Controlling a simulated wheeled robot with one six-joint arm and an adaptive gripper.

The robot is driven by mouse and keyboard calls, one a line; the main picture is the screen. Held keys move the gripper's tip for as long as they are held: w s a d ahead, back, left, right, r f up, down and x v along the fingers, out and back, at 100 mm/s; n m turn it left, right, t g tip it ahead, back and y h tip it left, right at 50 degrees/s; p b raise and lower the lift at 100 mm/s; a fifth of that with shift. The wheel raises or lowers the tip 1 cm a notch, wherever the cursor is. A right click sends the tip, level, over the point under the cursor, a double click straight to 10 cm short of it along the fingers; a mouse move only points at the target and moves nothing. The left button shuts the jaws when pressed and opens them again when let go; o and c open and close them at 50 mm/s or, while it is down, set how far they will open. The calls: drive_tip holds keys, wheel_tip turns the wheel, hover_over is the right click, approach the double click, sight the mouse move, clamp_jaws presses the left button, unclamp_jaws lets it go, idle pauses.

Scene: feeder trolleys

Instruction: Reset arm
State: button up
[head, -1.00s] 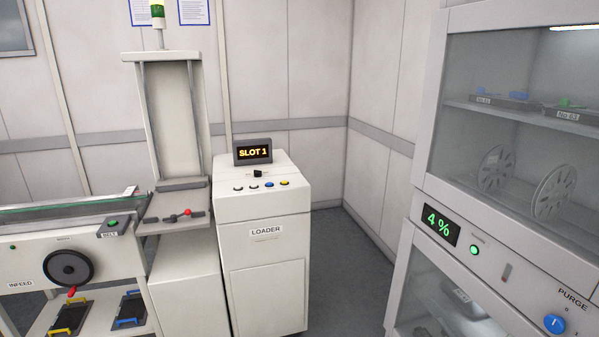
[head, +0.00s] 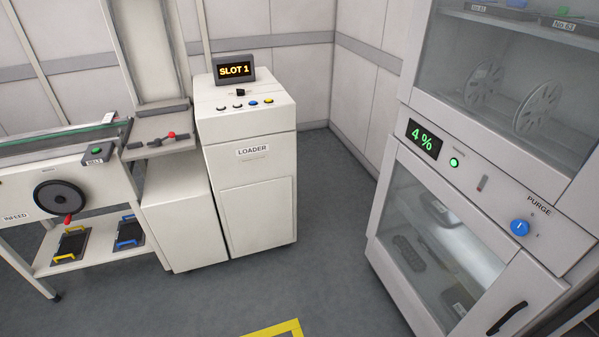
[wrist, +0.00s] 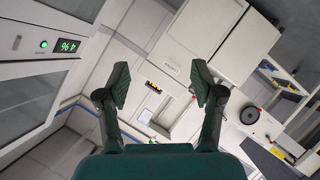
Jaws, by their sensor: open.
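My gripper (wrist: 160,88) shows in the wrist view with its two dark green fingers spread apart and nothing between them. The wrist view is strongly tilted. Beyond the fingers are the white loader cabinet (wrist: 192,38) and the wall. My arm and gripper do not show in the head view. There, the loader cabinet (head: 250,195) stands in the middle, with a small display (head: 234,70) reading SLOT 1 on top.
The infeed bench (head: 110,180) with a black handwheel (head: 60,197) stands at the left. A glass-fronted dry cabinet (head: 385,190) with a 4 % display (head: 424,139) stands at the right. Grey floor (head: 310,270) is clear between them, with a yellow floor marking (head: 275,329) at the bottom.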

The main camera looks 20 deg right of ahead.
drive_tip(key=s+a+r+m+y, duration=0.1)
drive_tip(key=s+a+r+m, duration=0.1)
drive_tip(key=s+r, duration=0.2)
drive_tip(key=s+a+r+m+t+y, duration=0.1)
drive_tip(key=s+a+r+m+y, duration=0.1)
drive_tip(key=s+r, duration=0.3)
drive_tip(key=shift+s+a+m+t, duration=0.3)
drive_tip(key=shift+s+a+m, duration=0.4)
drive_tip(key=shift+s, duration=1.5)
drive_tip(key=shift+r, duration=0.1)
